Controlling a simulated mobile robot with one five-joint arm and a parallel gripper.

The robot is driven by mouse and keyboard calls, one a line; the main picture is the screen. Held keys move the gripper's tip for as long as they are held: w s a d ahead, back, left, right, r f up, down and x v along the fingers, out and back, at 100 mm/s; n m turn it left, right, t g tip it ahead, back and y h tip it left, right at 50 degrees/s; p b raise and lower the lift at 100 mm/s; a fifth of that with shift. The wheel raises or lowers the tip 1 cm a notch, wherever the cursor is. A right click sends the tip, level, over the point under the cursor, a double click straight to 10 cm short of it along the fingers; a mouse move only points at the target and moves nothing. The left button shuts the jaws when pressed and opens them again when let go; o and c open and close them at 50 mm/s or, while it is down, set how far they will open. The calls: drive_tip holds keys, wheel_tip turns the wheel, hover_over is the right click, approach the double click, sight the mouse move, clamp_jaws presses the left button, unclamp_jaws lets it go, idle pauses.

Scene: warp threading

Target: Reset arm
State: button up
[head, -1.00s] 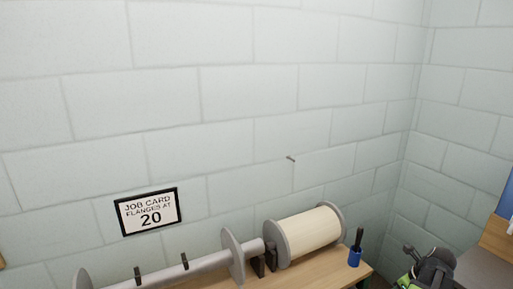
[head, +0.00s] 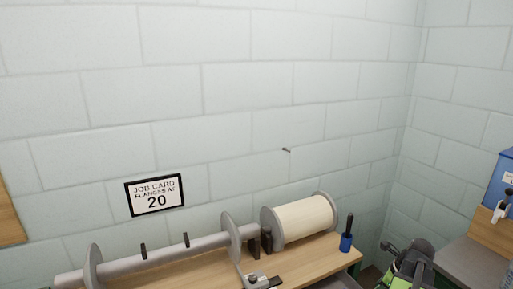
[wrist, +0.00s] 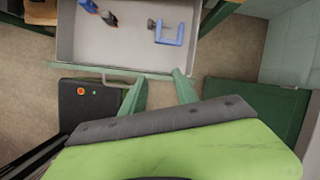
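My gripper (wrist: 159,80) shows in the wrist view with its two green fingers apart and nothing between them. It points toward the handle and front edge of an open grey drawer (wrist: 117,48). I cannot tell whether it touches the handle. In the head view, part of my green and dark grey arm shows at the lower right; the fingertips cannot be made out there.
The drawer holds a blue clamp-like piece (wrist: 169,40) and a dark tool. On the wooden bench (head: 203,270) are a flanged grey beam (head: 165,251), a cream spool (head: 303,219) and a blue holder (head: 346,243).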

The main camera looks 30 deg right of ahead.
drive_tip(key=w+a+f+n+g+b, duration=0.1)
drive_tip(key=w+a+n, duration=0.65)
drive_tip(key=a, duration=0.35)
drive_tip(key=w+a+f+n+g+b, duration=0.1)
drive_tip(key=w+a+f+n, duration=0.1)
drive_tip(key=w+a+n, duration=0.7)
drive_tip(key=w+a+n+g, duration=0.1)
drive_tip(key=a+n, duration=0.6)
drive_tip(key=a, duration=0.8)
drive_tip(key=w+a+f+n+g, duration=0.1)
drive_tip(key=w+a+n, duration=0.1)
drive_tip(key=a+n, duration=0.6)
drive_tip(key=a+b, duration=0.1)
drive_tip(key=a, duration=0.5)
drive_tip(key=shift+a+f+h, duration=0.25)
drive_tip(key=shift+a+h, duration=0.05)
drive_tip(key=shift+a, duration=0.1)
drive_tip(key=shift+n, duration=0.25)
